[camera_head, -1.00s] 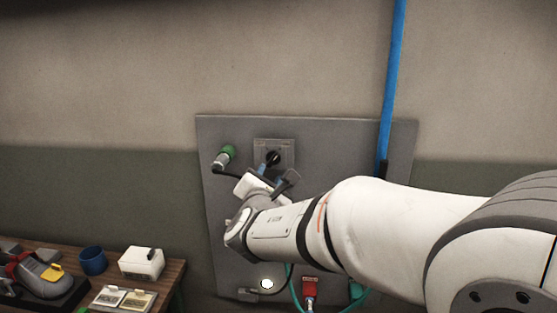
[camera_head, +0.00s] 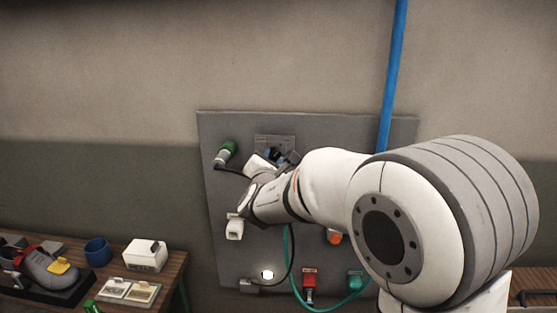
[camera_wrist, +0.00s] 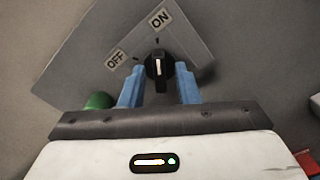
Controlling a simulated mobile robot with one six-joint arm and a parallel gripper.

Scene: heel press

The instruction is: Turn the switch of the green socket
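The switch is a black knob (camera_wrist: 159,70) with a white line, on a grey plate marked OFF and ON in the wrist view. Its white line points up toward ON. My gripper (camera_wrist: 160,72) has its two blue fingers on either side of the knob, with small gaps visible. Whether the fingers reach its full depth is unclear. In the head view the switch plate (camera_head: 266,139) is partly covered by my gripper (camera_head: 275,155). A green connector (camera_head: 226,150) with a black cable is left of the plate. A green part (camera_wrist: 98,101) also shows in the wrist view.
The grey wall panel (camera_head: 225,125) also carries a white socket (camera_head: 234,229), a red socket (camera_head: 309,278) and a teal one (camera_head: 355,281). A teal hose hangs below my arm. A blue pipe (camera_head: 393,80) runs down the right. A wooden bench (camera_head: 172,270) holds several items at left.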

